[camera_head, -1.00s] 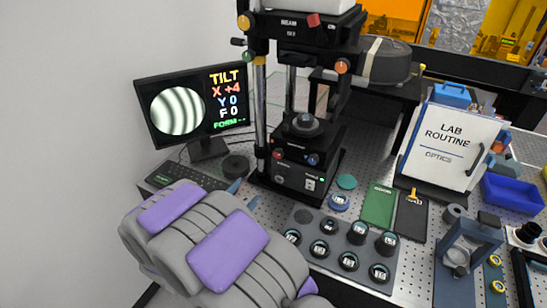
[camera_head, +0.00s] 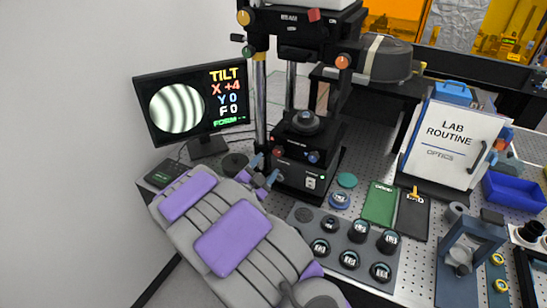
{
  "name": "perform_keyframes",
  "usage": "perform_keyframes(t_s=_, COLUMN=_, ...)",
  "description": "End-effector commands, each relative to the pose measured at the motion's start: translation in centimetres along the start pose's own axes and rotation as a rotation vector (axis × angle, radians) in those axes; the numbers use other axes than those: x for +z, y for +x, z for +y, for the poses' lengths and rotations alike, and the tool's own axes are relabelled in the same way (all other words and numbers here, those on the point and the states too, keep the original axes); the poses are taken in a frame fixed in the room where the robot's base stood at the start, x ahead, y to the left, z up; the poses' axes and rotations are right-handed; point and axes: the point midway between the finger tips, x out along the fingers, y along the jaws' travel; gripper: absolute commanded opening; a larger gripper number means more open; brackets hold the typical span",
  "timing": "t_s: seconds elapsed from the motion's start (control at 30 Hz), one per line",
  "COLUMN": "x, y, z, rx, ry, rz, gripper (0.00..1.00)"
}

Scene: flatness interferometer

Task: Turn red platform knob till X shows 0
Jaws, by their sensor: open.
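The red platform knob (camera_head: 277,153) is on the left front of the black platform (camera_head: 303,140) of the interferometer, with a blue knob (camera_head: 313,157) to its right. The monitor (camera_head: 193,102) shows striped fringes and reads TILT, X +4, Y 0, F 0, with a green FORM line below. My gripper (camera_head: 265,170) is open, its blue-grey fingertips just left of and below the red knob. The fingers look empty. I cannot tell how far in front of the knob they are, but the knob is uncovered.
A grey tray of round optics (camera_head: 343,240) lies right of my arm. Yellow, green, red and orange knobs sit on the upper interferometer frame (camera_head: 291,28).

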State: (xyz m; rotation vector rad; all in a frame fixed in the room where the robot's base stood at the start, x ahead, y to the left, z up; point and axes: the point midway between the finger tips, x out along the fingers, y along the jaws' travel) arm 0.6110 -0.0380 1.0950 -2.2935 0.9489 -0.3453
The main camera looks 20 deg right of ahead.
Motion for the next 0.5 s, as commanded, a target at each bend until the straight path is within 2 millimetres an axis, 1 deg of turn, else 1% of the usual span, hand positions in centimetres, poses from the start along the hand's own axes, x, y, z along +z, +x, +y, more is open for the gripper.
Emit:
perform_keyframes(t_s=0.03, x=-0.1, y=0.9, z=0.2, rx=0.002, ry=0.001, rz=0.004, gripper=0.63)
perform_keyframes(t_s=0.2, x=0.0, y=3.3, z=0.2, rx=0.002, ry=0.000, rz=0.000, gripper=0.63)
perform_keyframes(t_s=0.33, x=0.0, y=4.8, z=0.2, rx=0.002, ry=-0.002, rz=0.002, gripper=0.63)
perform_keyframes(t_s=0.5, x=0.1, y=5.9, z=0.1, rx=0.001, ry=0.000, rz=0.000, gripper=0.63)
